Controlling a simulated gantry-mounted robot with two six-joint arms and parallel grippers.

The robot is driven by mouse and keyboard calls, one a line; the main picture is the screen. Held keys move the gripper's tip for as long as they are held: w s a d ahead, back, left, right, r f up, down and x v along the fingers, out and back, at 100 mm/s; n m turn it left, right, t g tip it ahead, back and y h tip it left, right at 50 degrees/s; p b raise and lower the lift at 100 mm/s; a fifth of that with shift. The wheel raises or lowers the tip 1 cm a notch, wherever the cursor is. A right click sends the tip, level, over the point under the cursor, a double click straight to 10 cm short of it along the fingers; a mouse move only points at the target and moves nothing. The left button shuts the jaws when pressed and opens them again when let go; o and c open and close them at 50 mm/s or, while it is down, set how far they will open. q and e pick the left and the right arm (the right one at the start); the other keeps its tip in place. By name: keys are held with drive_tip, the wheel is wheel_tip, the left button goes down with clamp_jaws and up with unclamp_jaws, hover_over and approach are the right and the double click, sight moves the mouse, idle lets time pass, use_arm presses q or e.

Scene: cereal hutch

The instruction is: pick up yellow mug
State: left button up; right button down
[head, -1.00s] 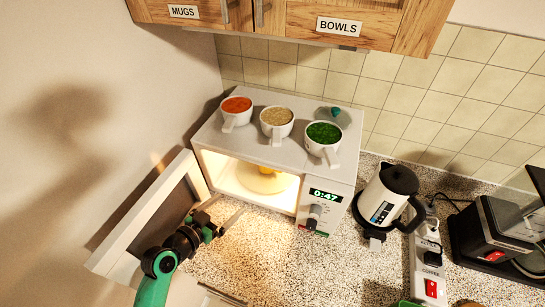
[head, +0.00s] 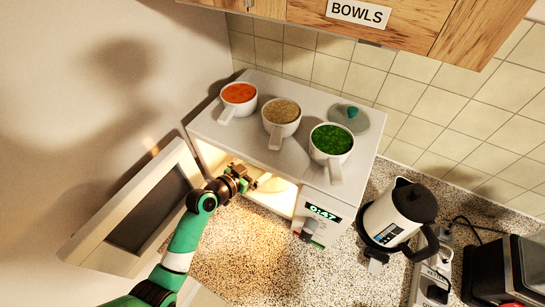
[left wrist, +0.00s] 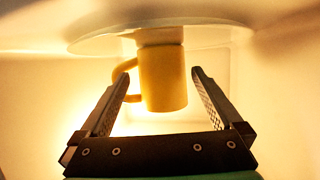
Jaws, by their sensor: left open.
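The yellow mug (left wrist: 165,80) is inside the lit microwave (head: 268,153) on its round turntable (left wrist: 215,37). In the left wrist view, which looks upside down, the mug appears between my left gripper's fingers, its handle (left wrist: 117,80) towards the left finger. My left gripper (left wrist: 163,72) is open, with no contact visible; how deep the fingers reach along the mug is hard to tell. In the head view, my left gripper (head: 245,177) is at the microwave opening and hides most of the mug; part of the turntable (head: 273,184) shows beside it. My right gripper is not in view.
The microwave door (head: 135,215) stands open at left. White mugs of red (head: 238,95), beige (head: 281,115) and green (head: 331,142) contents and a glass lid (head: 350,118) sit on top. A kettle (head: 397,215) stands right. Cabinets (head: 420,22) hang above.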

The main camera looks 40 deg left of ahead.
use_arm(q)
drive_tip(key=x, duration=0.3)
drive_tip(key=b+x, duration=0.1)
drive_tip(key=x, duration=0.1)
drive_tip(key=shift+w+a+r, duration=0.15)
drive_tip(key=shift+w+r, duration=0.1)
drive_tip(key=shift+w, duration=0.05)
drive_tip(key=shift+r, duration=0.1)
clamp_jaws()
